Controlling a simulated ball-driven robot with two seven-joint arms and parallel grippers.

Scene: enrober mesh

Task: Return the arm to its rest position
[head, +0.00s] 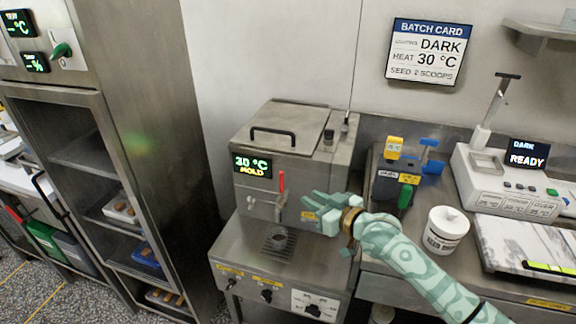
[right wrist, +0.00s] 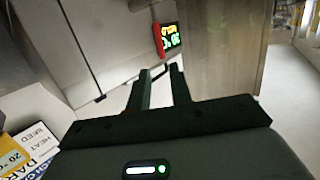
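My right arm comes in from the lower right in the head view. Its gripper (head: 309,206) is in front of the right part of the steel tempering machine (head: 290,150), near the red-handled tap (head: 281,186). In the right wrist view the two dark fingers (right wrist: 162,88) stand apart with a gap and nothing held between them. Whether the gripper touches the machine cannot be told. My left gripper is not in view.
A white tub (head: 446,230) stands on the counter right of my forearm. Blue and yellow devices (head: 408,170) and a white scale-like unit (head: 515,185) are behind it. A tall steel cabinet (head: 140,130) stands at left. A batch card (head: 428,52) hangs on the wall.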

